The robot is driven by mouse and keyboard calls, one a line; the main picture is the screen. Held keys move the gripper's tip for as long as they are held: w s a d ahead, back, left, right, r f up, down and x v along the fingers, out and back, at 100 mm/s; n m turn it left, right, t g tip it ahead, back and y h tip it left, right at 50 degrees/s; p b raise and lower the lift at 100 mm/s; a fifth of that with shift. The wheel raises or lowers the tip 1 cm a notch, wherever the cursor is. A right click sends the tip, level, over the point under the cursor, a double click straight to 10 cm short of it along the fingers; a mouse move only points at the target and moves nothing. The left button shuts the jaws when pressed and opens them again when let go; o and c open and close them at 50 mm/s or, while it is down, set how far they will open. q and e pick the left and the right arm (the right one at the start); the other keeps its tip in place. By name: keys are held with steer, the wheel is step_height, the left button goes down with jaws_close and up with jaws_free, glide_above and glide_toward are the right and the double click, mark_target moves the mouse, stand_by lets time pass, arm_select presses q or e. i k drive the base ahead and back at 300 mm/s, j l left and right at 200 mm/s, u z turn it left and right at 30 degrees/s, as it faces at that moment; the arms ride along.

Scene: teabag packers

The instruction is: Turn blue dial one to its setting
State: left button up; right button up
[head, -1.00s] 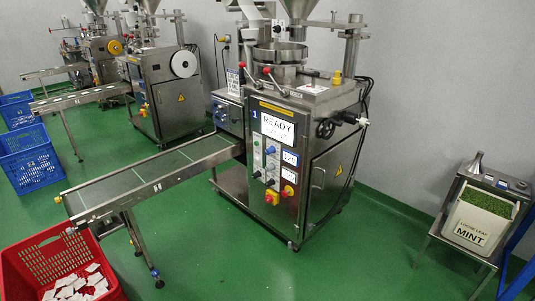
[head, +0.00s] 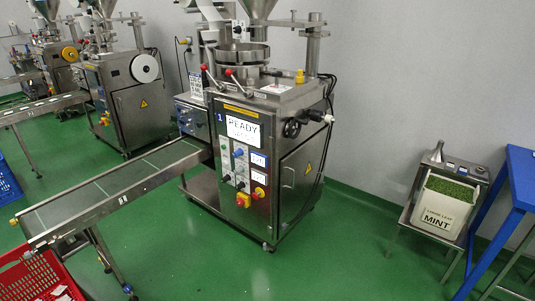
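The packing machine marked 1 (head: 300,175) stands in the middle of the head view. Its front panel carries a small blue dial (head: 238,152) below a white screen (head: 242,130) that reads READY. Two small displays (head: 258,160) sit to the right of the dial; their figures are too small to read surely. The dial's pointer setting is too small to tell. Neither of my grippers is in view.
A red and yellow stop button (head: 243,199) sits low on the panel. A conveyor (head: 115,190) runs to the lower left, above a red crate (head: 35,275). A mint bin (head: 445,208) and blue table (head: 522,178) stand at right. Green floor before the machine is clear.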

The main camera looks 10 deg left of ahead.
mark_target(240, 152)
steer(key=i+j+z, duration=0.4)
steer(key=j, duration=0.15)
steer(key=i+j+z, duration=0.2)
steer(key=j+z, duration=0.2)
steer(key=j, duration=0.2)
steer(key=i, duration=0.05)
